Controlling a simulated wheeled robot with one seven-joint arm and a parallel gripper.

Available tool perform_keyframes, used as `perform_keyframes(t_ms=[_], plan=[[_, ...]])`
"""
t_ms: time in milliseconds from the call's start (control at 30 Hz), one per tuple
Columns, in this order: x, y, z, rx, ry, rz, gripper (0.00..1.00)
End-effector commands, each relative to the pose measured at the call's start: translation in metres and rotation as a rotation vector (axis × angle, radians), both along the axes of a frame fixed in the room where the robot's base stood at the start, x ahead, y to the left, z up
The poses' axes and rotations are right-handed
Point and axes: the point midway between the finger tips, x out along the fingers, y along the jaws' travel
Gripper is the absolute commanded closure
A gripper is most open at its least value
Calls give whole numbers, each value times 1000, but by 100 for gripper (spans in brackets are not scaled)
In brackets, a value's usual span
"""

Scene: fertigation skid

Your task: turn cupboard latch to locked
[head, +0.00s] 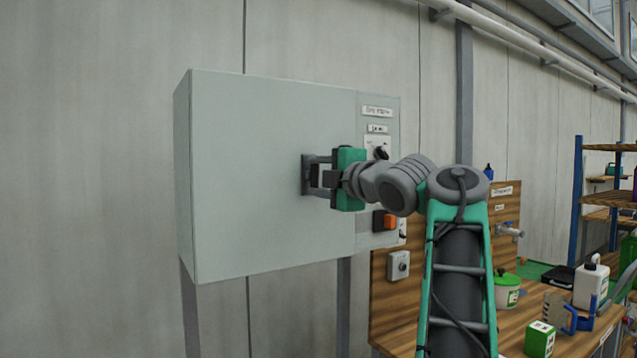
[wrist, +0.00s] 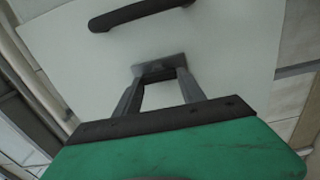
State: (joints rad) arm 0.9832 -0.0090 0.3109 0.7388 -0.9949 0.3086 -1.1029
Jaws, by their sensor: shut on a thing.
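The cupboard (head: 270,120) is a light grey box on legs against the wall; its door fills much of the wrist view (wrist: 225,50). The latch shows as a dark plate (head: 306,174) on the door, and in the wrist view as a grey plate (wrist: 160,64) between my fingertips. My gripper (head: 314,176), with a green body, faces the door and is shut on the latch; in the wrist view its two fingers (wrist: 160,74) reach to the plate. The part between the fingers is mostly hidden, so I cannot tell the latch's angle.
A dark bar handle (wrist: 138,12) lies beyond the latch in the wrist view. Right of the door, a panel carries labels, a black knob (head: 381,153) and an orange switch (head: 388,221). A wooden bench (head: 510,335) with containers stands at the right. The left wall side is free.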

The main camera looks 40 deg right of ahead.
Motion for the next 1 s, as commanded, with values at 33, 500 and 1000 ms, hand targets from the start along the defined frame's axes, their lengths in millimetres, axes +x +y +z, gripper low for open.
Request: perform_keyframes(t_ms=[33, 500, 1000], plan=[[0, 0, -1, -14, 1, 1, 93], [0, 0, 0, -48, 3, 1, 93], [0, 0, 0, -46, 3, 0, 31]])
